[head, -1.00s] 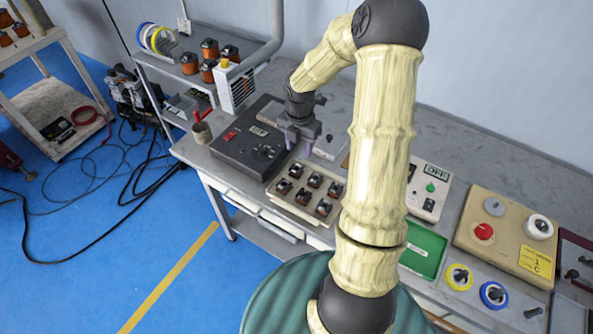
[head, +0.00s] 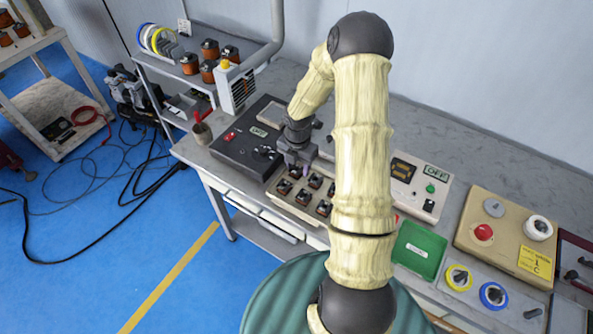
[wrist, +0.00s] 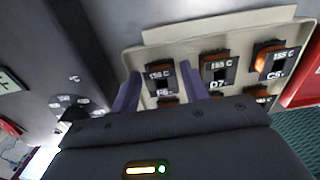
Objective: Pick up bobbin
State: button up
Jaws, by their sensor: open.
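A cream tray (head: 290,209) on the bench holds several small dark bobbins with orange windings, one of them a front bobbin (head: 303,196). The tray (wrist: 225,30) also shows in the wrist view, where the bobbins carry "155 C" labels. My gripper (head: 300,171) is over the back left part of the tray, pointing down. In the wrist view my gripper (wrist: 160,92) is open, its two purple fingers on either side of a labelled bobbin (wrist: 159,78). The fingers look apart from it, but their height above it is hard to tell. My arm hides part of the tray's right side.
A dark control box (head: 246,137) stands left of the tray. A green tray (head: 418,249) and a white box with a display (head: 420,183) are to the right. Orange coils (head: 208,71) stand on a shelf at back left.

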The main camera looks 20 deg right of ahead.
aim_at(297, 167)
jog(key=shift+f, duration=0.25)
dwell(0.3)
jog(key=c, duration=0.7)
jog(key=shift+r, duration=0.15)
jog(key=shift+c, duration=0.2)
notch_tip(297, 167, up, 10)
dwell(0.4)
